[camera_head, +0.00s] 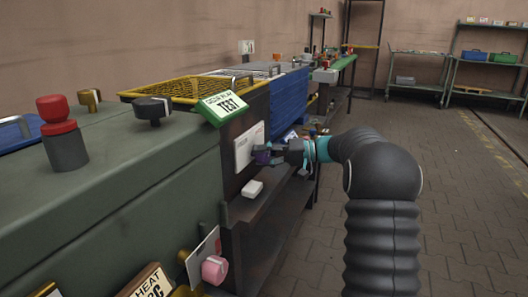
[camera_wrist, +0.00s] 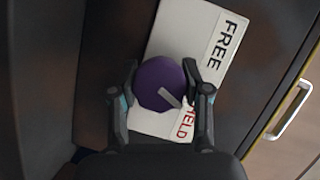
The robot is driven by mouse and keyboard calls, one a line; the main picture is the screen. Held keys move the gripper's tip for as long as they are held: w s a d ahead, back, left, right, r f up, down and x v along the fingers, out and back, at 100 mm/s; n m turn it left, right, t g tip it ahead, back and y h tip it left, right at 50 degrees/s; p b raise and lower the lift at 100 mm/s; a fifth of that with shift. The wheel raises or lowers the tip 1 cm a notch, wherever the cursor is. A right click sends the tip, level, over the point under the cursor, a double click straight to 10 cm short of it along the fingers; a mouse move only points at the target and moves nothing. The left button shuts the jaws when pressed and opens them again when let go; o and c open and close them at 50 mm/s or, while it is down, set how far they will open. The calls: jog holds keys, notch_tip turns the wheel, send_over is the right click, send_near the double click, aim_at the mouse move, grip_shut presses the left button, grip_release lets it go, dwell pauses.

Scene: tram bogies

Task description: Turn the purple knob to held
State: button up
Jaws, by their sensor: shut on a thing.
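The purple knob (camera_wrist: 161,84) is mounted on a white plate (camera_wrist: 181,28) marked FREE in black and HELD in red. A pale pointer line on the knob points toward the HELD lettering, at the lower right in the wrist view. My gripper (camera_wrist: 160,85) is shut on the knob, one finger on each side; the right finger covers part of the plate near HELD. In the head view the knob (camera_head: 262,157) is small and partly hidden by my gripper (camera_head: 272,155). The plate (camera_head: 245,147) stands upright on the dark cabinet's side.
A white box (camera_head: 252,189) lies on the ledge below the plate. A pink knob (camera_head: 214,269) and a red-topped post (camera_head: 62,132) are on the green cabinet at left. The paved floor at right is clear.

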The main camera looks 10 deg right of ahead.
jog(key=shift+a+m+y+p, duration=0.1)
jog(key=shift+m+y+p, duration=0.6)
jog(key=shift+m, duration=0.5)
jog(key=o, duration=1.2)
jog(key=shift+a, duration=0.1)
jog(key=shift+c, duration=0.2)
jog(key=shift+d, duration=0.2)
jog(key=v, duration=1.2)
jog(key=shift+m, duration=0.3)
